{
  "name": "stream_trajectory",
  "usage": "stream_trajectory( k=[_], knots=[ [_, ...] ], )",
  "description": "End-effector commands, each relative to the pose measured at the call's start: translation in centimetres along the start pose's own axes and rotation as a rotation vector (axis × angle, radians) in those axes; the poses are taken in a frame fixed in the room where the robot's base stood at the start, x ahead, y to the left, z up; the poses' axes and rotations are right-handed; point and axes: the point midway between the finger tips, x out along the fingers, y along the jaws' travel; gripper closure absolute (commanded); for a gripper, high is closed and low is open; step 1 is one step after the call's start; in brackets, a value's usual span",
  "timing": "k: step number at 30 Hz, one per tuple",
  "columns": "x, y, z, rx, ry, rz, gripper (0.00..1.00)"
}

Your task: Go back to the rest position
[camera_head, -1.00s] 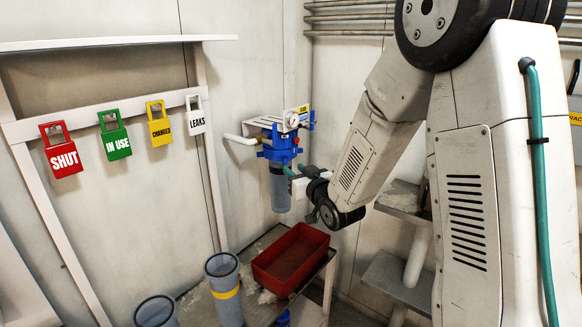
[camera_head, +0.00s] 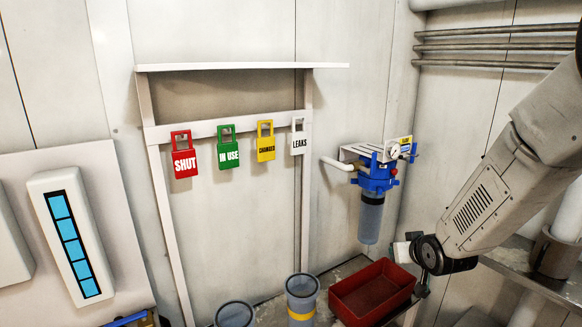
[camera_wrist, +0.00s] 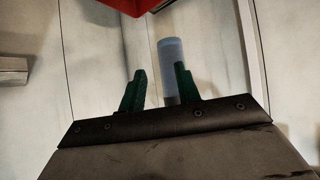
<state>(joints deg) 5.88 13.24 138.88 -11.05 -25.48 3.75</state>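My arm comes in from the right in the head view, its dark wrist (camera_head: 432,256) in front of the wall, just above the right end of the red bin. My gripper (camera_wrist: 160,85) shows in the wrist view as two green fingers standing apart with nothing held between them. A blue-grey cylinder (camera_wrist: 171,55) appears behind the right finger, partly hidden by it. In the head view the fingers cannot be made out clearly.
The blue filter unit (camera_head: 377,180) hangs on the wall left of my wrist. The red bin (camera_head: 372,312) and grey cylinders (camera_head: 301,284) stand below. SHUT (camera_head: 184,160), IN USE (camera_head: 228,150), yellow (camera_head: 265,146) and LEAKS (camera_head: 299,140) tags hang on a rack. Pipes (camera_head: 485,46) run upper right.

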Motion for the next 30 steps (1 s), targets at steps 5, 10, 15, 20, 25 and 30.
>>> stream_trajectory(
  k=[5,10,15,20,25,30],
  knots=[
    [-5.7,0.2,3.7,0.01,-0.321,0.039,0.67],
    [-13.9,-0.4,6.5,0.029,-0.599,0.057,0.67],
    [-23.4,-1.8,8.5,0.049,-0.825,0.04,0.67],
    [-31.3,-3.2,9.6,0.059,-0.94,0.012,0.67],
    [-36.0,-4.0,9.7,0.058,-0.913,-0.01,0.67],
    [-37.3,-4.1,8.9,0.049,-0.828,-0.013,0.67]
  ],
)
